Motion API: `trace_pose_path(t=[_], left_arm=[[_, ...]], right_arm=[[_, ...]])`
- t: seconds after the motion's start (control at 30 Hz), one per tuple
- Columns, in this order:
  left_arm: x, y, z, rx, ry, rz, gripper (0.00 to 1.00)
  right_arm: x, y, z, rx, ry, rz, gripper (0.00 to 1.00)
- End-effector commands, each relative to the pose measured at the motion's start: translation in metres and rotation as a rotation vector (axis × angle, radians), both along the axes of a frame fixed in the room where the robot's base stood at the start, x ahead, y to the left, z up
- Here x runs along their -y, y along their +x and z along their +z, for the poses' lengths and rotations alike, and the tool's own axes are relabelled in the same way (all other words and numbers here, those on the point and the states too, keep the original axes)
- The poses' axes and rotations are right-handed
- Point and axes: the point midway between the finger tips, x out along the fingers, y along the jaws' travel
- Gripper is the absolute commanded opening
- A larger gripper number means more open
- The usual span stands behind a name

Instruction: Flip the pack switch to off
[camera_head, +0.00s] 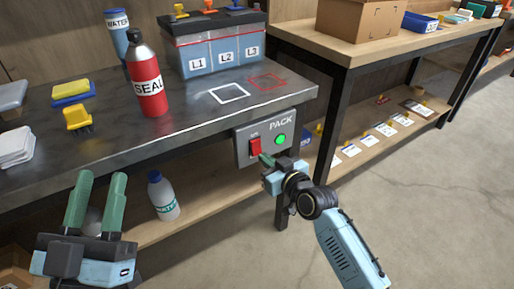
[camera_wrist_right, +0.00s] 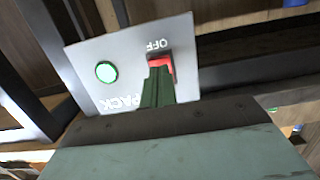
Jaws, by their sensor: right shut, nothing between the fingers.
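The grey PACK box (camera_head: 243,153) hangs on the front edge of the workbench. It carries a red switch (camera_head: 255,146) and a bright green lamp (camera_head: 280,139). My right gripper (camera_head: 264,158) is shut and empty, its tips at the lower part of the switch. In the right wrist view the picture is upside down; the green fingers (camera_wrist_right: 157,85) cover part of the red switch (camera_wrist_right: 161,64), beside the OFF label. I cannot tell whether the tips touch it. The green lamp (camera_wrist_right: 106,71) is bright there too. My left gripper (camera_head: 101,180) is open and empty at the lower left.
On the bench (camera_head: 205,105) stand a red SEAL bottle (camera_head: 149,80), a blue water bottle (camera_head: 117,35) and a battery case (camera_head: 215,55). A white bottle (camera_head: 162,197) stands on the lower shelf. A dark table leg (camera_head: 322,130) is right of the box. Floor is clear at right.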

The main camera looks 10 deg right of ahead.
Motion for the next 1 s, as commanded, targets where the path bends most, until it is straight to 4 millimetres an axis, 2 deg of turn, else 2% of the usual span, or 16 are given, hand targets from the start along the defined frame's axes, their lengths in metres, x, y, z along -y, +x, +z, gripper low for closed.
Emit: trace_pose_path(t=[1.0], left_arm=[[-0.0001,-0.0001,-0.0021,0.002,0.0,0.001,0.36]], right_arm=[[-0.0023,0.0064,-0.0016,0.0,0.001,0.0,0.0]])
